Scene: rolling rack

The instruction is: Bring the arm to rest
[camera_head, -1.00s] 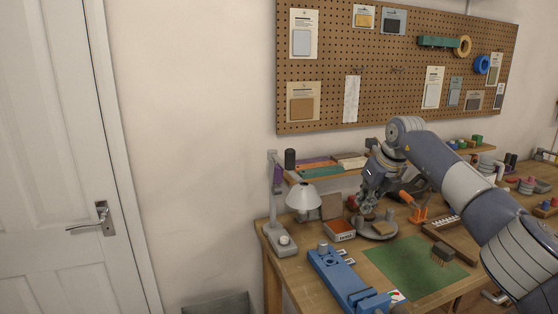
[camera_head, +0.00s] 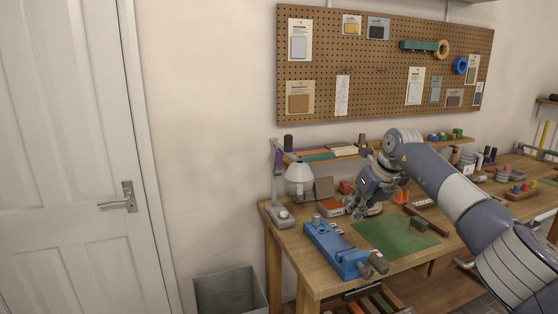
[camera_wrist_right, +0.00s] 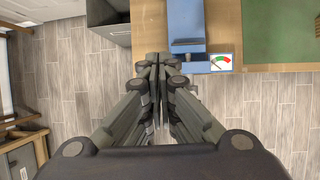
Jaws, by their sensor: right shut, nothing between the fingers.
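My right arm reaches in from the right of the head view, bent at the elbow, with its right gripper (camera_head: 358,211) pointing down by the bench's back left part. In the right wrist view the gripper (camera_wrist_right: 158,62) has its fingers together with nothing between them. There the fingertips appear close to the bench's front edge and a blue device (camera_wrist_right: 186,25), with floor below them. No held object shows. My left gripper is in neither view.
The wooden bench (camera_head: 291,245) carries the blue device (camera_head: 335,250), a green mat (camera_head: 397,237) and a lamp (camera_head: 299,174). A grey bin (camera_head: 230,292) stands on the floor at its left. A pegboard (camera_head: 380,95) hangs behind. Floor (camera_wrist_right: 70,75) shows clear beside the bench.

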